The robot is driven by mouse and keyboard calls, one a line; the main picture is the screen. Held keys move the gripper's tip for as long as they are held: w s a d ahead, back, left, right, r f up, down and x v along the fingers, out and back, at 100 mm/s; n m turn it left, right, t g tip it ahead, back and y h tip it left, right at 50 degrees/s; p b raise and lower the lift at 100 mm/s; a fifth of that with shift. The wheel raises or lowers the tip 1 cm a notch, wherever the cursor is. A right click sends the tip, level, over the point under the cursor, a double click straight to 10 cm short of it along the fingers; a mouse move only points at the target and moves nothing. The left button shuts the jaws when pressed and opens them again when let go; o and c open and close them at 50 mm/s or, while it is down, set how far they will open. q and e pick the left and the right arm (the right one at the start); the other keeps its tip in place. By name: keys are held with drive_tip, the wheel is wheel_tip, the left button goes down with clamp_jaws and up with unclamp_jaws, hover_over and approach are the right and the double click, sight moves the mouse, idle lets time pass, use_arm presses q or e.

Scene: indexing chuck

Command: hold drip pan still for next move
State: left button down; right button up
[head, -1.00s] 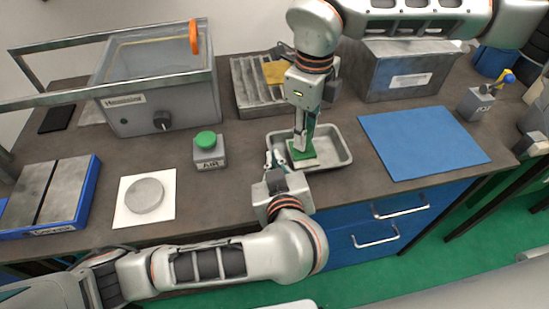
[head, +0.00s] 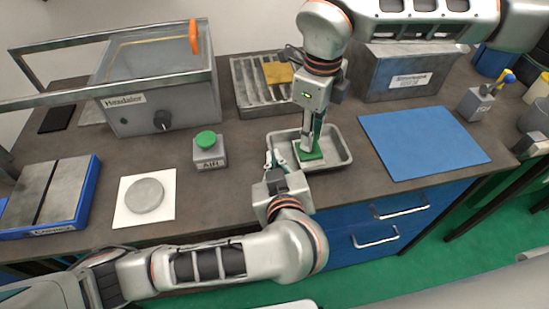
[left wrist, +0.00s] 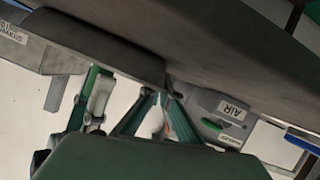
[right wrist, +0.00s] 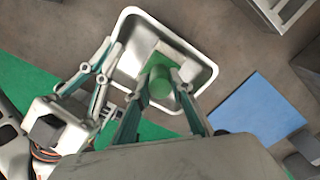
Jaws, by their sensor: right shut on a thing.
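The drip pan (head: 343,154) is a shallow grey metal tray on the bench, and it shows more fully in the right wrist view (right wrist: 206,68). My left gripper (head: 274,157) is at the pan's near left edge, its fingers a little apart; I cannot tell if they touch the rim. In the left wrist view its fingertips (left wrist: 157,97) are beside a dark edge. My right gripper (head: 311,146) points down into the pan, shut on a green part (right wrist: 161,81). A flat piece under the green part lies over the pan floor.
The AIR box with its green button (head: 206,140) stands left of the pan. A blue mat (head: 425,142) lies to the right. A slatted grey tray (head: 250,91) and a grey bin (head: 398,75) are behind. Blue drawers are below the front edge.

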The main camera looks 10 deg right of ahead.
drive_tip(key=shift+d, duration=0.25)
drive_tip(key=shift+a, duration=0.15)
drive_tip(key=shift+a+f, duration=0.15)
drive_tip(key=shift+a, duration=0.75)
drive_tip(key=shift+s, duration=0.1)
drive_tip(key=shift+d, duration=0.2)
drive_tip(key=shift+d, duration=0.9)
drive_tip(key=shift+a, duration=0.1)
